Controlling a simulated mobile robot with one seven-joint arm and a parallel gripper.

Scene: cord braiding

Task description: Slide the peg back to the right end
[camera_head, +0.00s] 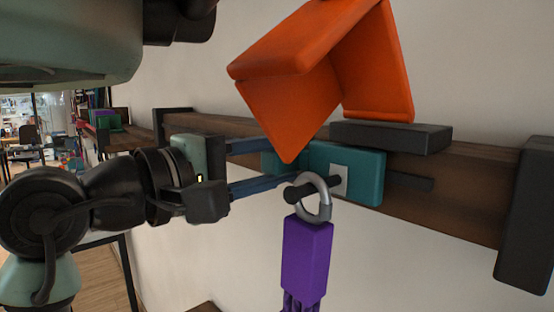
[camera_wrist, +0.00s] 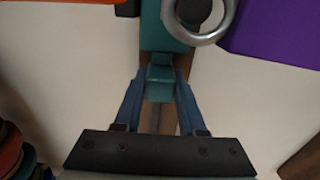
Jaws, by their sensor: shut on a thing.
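A teal sliding block (camera_head: 362,175) sits on the brown wooden rail (camera_head: 465,210). A short dark peg (camera_head: 296,194) sticks out of its white square patch. A grey metal ring (camera_head: 326,205) hangs around the peg, with a purple block (camera_head: 306,255) hanging below it. My gripper (camera_head: 285,164) reaches in from the left, its blue fingers shut on the teal tab at the block's left side. The wrist view shows the fingers on both sides of this teal tab (camera_wrist: 159,82). The ring (camera_wrist: 222,32) and purple block (camera_wrist: 275,35) also show there.
A dark slot (camera_head: 411,182) continues to the right of the block, and a black bracket (camera_head: 525,215) stands at the rail's right end. A dark bar (camera_head: 390,136) lies above the block. A large orange angled piece (camera_head: 290,95) overhangs the rail close to my fingers.

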